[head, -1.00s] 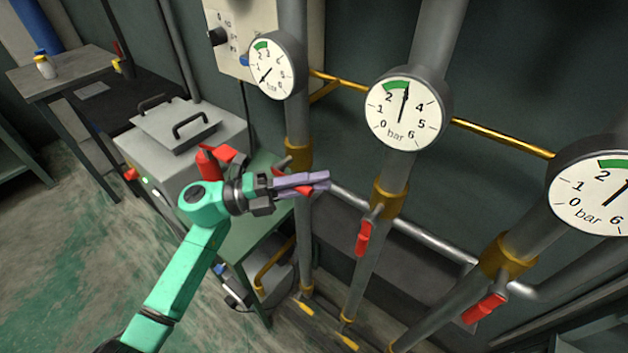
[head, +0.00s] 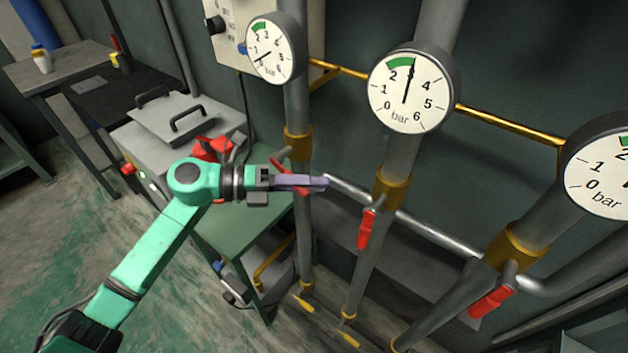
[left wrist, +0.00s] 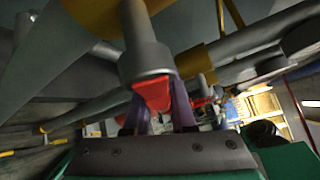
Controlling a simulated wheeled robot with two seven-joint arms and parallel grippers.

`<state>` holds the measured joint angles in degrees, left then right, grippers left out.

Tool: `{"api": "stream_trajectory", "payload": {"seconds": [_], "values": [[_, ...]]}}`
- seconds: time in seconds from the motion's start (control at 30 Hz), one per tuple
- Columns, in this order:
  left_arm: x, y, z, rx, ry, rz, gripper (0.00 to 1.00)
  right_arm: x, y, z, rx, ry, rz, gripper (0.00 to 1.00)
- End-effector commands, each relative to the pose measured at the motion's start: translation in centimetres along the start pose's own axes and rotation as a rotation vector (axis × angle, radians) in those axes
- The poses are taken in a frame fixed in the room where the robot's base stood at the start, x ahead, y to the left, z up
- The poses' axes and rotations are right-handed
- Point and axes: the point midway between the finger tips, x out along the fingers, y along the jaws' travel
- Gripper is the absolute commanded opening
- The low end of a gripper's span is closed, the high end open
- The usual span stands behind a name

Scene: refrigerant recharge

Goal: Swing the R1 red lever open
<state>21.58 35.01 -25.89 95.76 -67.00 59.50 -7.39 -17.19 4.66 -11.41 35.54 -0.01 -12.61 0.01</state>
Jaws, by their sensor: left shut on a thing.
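The red lever (head: 301,174) is on the leftmost pipe, at the yellow valve collar (head: 298,143). It lies slanted and is partly hidden by my fingers. My left gripper (head: 312,182) reaches it from the left, and its purple fingers are shut on the lever. In the left wrist view the red lever (left wrist: 152,93) sits between the two purple fingers, below a grey valve stem (left wrist: 145,55). The gauge above that pipe (head: 270,55) points low on its scale. My right gripper is not in view.
Two more red levers hang from the middle pipe (head: 366,229) and the right pipe (head: 491,301). A silver pipe (head: 430,232) crosses right of my fingertips. A grey machine with a handled lid (head: 172,112) stands behind my left arm. Open floor lies at the lower left.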

Motion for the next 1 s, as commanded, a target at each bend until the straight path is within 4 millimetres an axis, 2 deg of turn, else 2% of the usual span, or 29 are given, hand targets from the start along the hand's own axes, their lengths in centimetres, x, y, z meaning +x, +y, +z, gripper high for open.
{"api": "stream_trajectory", "payload": {"seconds": [0.3, 0.87, 0.9, 0.93, 1.0], "values": [[-0.2, 1.2, -0.1, 0.109, 0.031, 0.110, 0.00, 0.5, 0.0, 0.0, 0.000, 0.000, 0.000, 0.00], [-0.3, 1.5, -0.2, 0.133, 0.038, 0.134, 0.00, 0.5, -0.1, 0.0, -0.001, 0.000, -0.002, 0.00], [-0.3, 1.5, -0.2, 0.133, 0.038, 0.134, 0.39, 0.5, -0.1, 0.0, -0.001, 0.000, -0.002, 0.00], [-0.3, 1.5, -0.2, 0.133, 0.038, 0.133, 0.50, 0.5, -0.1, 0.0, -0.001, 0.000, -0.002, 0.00], [-0.3, 1.5, -0.2, 0.133, 0.038, 0.133, 0.53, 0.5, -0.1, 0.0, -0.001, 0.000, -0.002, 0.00]]}}
